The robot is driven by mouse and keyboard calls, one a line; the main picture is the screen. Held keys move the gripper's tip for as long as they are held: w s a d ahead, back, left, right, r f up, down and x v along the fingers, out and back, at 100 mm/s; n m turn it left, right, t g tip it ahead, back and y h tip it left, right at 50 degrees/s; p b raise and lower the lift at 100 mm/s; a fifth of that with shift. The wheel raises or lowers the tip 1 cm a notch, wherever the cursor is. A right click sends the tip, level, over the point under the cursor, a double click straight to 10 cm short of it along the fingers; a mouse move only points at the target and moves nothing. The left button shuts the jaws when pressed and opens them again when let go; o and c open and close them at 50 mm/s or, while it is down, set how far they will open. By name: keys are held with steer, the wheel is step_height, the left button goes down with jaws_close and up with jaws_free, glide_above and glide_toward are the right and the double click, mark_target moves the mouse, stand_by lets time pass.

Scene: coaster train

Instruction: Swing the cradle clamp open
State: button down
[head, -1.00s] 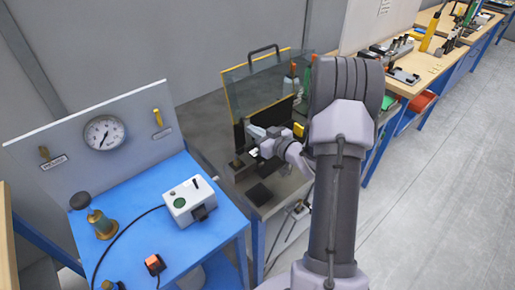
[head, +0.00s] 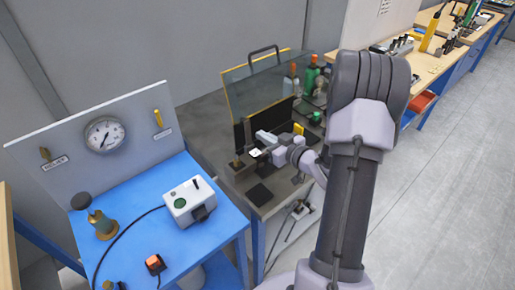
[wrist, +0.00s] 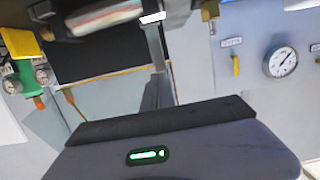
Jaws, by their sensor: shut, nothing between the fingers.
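A dark fixture (head: 242,166) with a short post stands on the grey bench beside the blue table. It is likely where the cradle clamp is, but the clamp's arm is too small and too covered by my wrist to make out. My gripper (head: 258,152) is at the fixture's right side, shut and empty; I cannot tell whether it touches it. Whether the clamp stands open or closed cannot be seen.
A glass guard (head: 265,80) with a yellow edge stands behind the fixture. The blue table (head: 150,225) at left carries a white box (head: 188,203) and a gauge panel (head: 90,150). A black pad (head: 260,194) lies in front.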

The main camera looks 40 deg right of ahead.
steer(key=v, duration=0.5)
steer(key=shift+p, duration=0.35)
stand_by(0.3)
steer(key=w+r+m+g+h+b, duration=0.1)
steer(key=w+r+g+h, duration=0.15)
steer(key=w+r, duration=0.2)
steer(key=s+a+r+m+g+h+b, duration=0.1)
steer(key=s+a+r+m+g+h, duration=0.25)
steer(key=a+r, duration=0.4)
steer(key=s+a+g+y+b, duration=0.1)
steer(key=s+a+g+y, duration=0.3)
steer(key=s+a, duration=1.6)
steer(key=a+m+y, duration=0.1)
steer(key=a+y, duration=0.1)
steer(key=a, duration=0.1)
steer(key=shift+s+f+y, duration=0.25)
steer(key=shift+f+y, duration=0.1)
steer(key=shift+y, duration=0.05)
